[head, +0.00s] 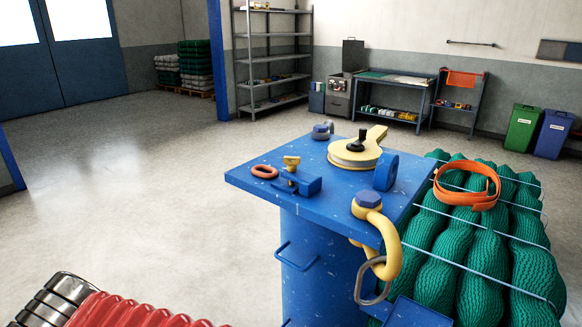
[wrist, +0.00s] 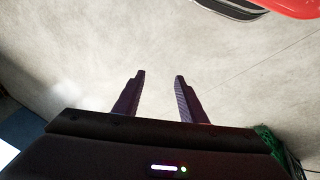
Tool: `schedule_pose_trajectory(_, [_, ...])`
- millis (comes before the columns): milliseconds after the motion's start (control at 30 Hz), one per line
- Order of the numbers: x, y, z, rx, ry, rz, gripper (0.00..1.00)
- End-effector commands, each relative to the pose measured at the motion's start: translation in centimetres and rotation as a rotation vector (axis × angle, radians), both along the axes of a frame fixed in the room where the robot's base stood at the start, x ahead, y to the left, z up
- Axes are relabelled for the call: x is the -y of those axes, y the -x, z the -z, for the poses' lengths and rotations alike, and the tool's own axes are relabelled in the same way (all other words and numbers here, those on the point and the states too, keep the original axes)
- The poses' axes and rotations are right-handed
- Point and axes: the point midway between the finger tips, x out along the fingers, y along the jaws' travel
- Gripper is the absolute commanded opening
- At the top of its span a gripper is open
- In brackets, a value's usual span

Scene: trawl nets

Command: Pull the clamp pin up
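A blue steel stand (head: 250,180) fills the middle of the head view. On its top, a small yellow T-shaped pin (head: 291,163) stands upright in a blue bracket (head: 308,186), beside an orange-red ring (head: 264,171). A yellow disc (head: 345,158) with a handle and a black knob (head: 357,143) lies behind it to the right. I cannot tell for certain which is the clamp pin; the T-shaped pin looks likeliest. My gripper (wrist: 160,74) shows only in the wrist view, open and empty over bare floor, with none of these parts in sight there.
A yellow shackle (head: 384,240) hangs at the stand's right corner with a grey link (head: 366,280). Green net bundles (head: 480,240) lie to the right under an orange strap (head: 467,185). A blue lug (head: 386,171) rises from the top.

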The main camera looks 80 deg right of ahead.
Motion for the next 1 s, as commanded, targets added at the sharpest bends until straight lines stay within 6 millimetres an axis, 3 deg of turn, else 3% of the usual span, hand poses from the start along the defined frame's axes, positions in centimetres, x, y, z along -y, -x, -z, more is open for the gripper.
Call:
schedule_pose_trajectory(233, [10.1, 2.7, -0.3, -0.292, 0.337, -0.096, 0.38])
schedule_pose_trajectory(500, [19.9, 6.4, -3.6, -0.683, 0.630, -0.211, 0.38])
schedule_pose_trajectory(800, [28.7, 9.9, -9.4, -1.180, 0.848, -0.342, 0.38])
schedule_pose_trajectory(1000, [32.7, 11.0, -13.3, -1.492, 0.929, -0.422, 0.38])
